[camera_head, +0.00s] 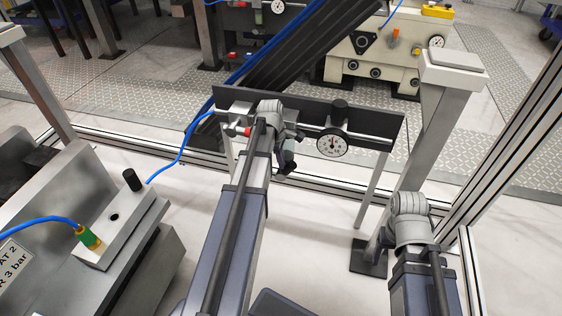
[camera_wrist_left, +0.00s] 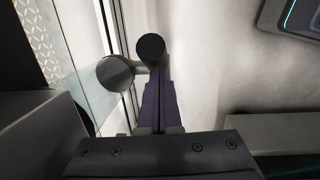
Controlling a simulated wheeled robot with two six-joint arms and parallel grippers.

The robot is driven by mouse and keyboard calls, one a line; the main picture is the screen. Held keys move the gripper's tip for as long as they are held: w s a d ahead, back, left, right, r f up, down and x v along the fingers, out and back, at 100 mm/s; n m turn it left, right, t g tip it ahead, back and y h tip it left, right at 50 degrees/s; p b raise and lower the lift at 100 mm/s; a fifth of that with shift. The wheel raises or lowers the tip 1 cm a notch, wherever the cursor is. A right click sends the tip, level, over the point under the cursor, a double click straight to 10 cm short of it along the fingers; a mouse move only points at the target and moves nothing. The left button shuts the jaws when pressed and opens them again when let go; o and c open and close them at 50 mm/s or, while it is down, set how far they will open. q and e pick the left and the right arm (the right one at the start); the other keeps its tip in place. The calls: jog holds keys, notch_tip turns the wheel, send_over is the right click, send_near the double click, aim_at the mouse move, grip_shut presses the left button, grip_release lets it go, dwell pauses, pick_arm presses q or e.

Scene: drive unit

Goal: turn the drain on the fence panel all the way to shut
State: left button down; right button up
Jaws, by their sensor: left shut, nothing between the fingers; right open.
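My left gripper (camera_head: 287,166) is at the panel, left of the gauge. In the left wrist view its shut, empty fingers (camera_wrist_left: 160,98) point at a dark round knob (camera_wrist_left: 150,48), with a larger dark disc (camera_wrist_left: 115,73) beside it. Whether they touch the knob, and which part is the drain, I cannot tell. My right wrist is at the lower right; its fingers are hidden.
A grey block with a black knob (camera_head: 132,180) and a blue hose (camera_head: 180,150) stands at the left. A grey post (camera_head: 425,130) stands right of the panel. Pale floor (camera_head: 315,220) is clear below the panel.

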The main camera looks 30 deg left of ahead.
aim_at(292, 166)
pick_arm(q)
jog(key=shift+d+y, duration=0.25)
jog(key=shift+y, duration=0.05)
jog(key=shift+w+d+f+y, duration=0.15)
jog(key=shift+w+d+y, duration=0.05)
jog(key=shift+d+y, duration=0.55)
jog(key=shift+w+d+f+g+y+b, duration=0.15)
jog(key=shift+d+g+y+b, duration=0.2)
jog(key=shift+y, duration=0.25)
jog(key=shift+w+d+f+g+y+b, duration=0.15)
jog(key=shift+d+y+b, duration=0.1)
jog(key=shift+y+b, duration=0.25)
jog(key=shift+d, duration=0.2)
jog(key=shift+d+f, duration=0.1)
jog(key=shift+d, duration=0.05)
